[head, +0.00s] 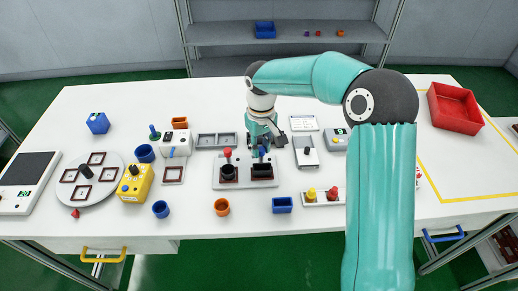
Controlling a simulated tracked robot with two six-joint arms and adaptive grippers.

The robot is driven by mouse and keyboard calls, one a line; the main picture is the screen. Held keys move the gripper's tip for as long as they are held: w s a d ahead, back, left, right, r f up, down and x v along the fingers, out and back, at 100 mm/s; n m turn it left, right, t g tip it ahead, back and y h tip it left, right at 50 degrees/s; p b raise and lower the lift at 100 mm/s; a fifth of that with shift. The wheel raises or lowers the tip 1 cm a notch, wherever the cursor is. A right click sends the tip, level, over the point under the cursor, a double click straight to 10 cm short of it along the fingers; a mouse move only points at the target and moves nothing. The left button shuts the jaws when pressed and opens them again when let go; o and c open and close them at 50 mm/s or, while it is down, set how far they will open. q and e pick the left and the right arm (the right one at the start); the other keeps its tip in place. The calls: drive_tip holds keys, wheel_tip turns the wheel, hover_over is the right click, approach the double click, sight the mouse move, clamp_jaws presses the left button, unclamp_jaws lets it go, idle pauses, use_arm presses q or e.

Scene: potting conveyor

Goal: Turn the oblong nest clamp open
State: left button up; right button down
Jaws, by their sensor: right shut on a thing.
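A light grey fixture plate (240,184) lies near the middle of the white table. It bears two dark nests side by side. The left nest (228,174) looks round and has a red-topped clamp (227,154) standing at its back. The right nest (262,172) is oblong, with a blue clamp (262,152) at its back. My right gripper (262,148) points down at the blue clamp and is shut on it. The fingers hide part of the clamp, so its exact angle is hard to tell. My left gripper is out of view.
A grey two-part tray (216,141) and a grey device (306,155) flank my gripper. Blue (161,209) and orange (222,207) cups and a blue box (282,205) stand in front. A yellow box (135,186) stands left. My right arm covers some table at right.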

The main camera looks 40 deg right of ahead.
drive_tip(key=shift+w+r+m+b, duration=0.1)
drive_tip(key=shift+m+b, duration=0.1)
drive_tip(key=shift+m, duration=0.6)
drive_tip(key=shift+w+r+m+b, duration=0.1)
drive_tip(key=shift+m+b, duration=0.05)
drive_tip(key=shift+m, duration=0.65)
drive_tip(key=c, duration=1)
unclamp_jaws()
drive_tip(key=shift+f, duration=0.1)
drive_tip(key=shift+s, duration=0.1)
wheel_tip(320, 180, up, 12)
drive_tip(key=shift+f, duration=0.1)
